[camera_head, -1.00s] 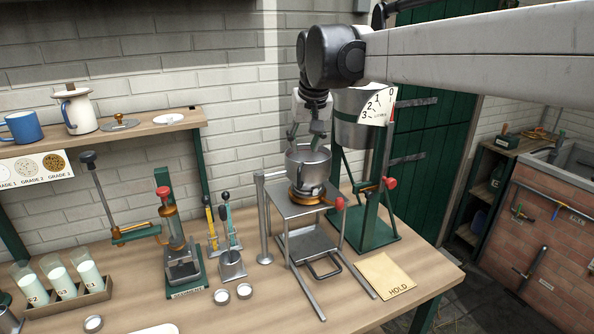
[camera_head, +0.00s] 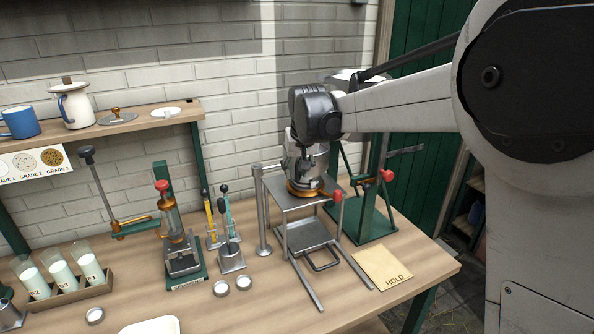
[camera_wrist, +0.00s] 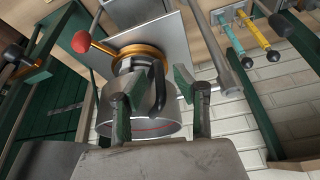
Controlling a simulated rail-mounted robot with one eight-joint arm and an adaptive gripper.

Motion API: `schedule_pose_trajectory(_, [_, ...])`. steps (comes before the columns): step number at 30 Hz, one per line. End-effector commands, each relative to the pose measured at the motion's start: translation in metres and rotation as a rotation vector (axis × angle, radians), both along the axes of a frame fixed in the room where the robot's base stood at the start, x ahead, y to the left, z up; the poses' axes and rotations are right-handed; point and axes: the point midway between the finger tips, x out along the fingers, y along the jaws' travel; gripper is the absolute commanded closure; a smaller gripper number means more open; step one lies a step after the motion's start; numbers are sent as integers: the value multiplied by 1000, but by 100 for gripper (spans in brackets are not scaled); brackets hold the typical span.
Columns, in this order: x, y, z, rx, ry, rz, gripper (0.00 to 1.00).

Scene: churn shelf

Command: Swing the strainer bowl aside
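A grey metal bowl (camera_wrist: 150,110), apparently the strainer bowl, sits over a copper-coloured collar (camera_wrist: 138,54) on a metal stand (camera_head: 292,203). A dark curved handle (camera_wrist: 158,88) sticks out from its side in the wrist view. My gripper (camera_wrist: 158,74) is open, with one green finger on each side of the handle in that view; I cannot tell whether they touch it. An upright metal post (camera_head: 263,215) with a short arm stands left of the stand.
A red-knobbed lever (camera_head: 338,195) projects right of the collar. A green-framed scale stand (camera_head: 370,222) is close behind. A HOLD board (camera_head: 383,268) lies at the front right.

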Motion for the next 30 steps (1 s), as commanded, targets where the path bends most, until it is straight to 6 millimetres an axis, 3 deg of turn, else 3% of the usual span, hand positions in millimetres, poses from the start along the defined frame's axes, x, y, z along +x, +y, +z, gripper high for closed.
schedule_pose_trajectory(11, [2, 0, -4, 0, 0, 0, 73])
schedule_pose_trajectory(17, [2, 0, -4, 0, 0, 0, 100])
schedule_pose_trajectory(30, [2, 2, -4, 0, 0, 5, 100])
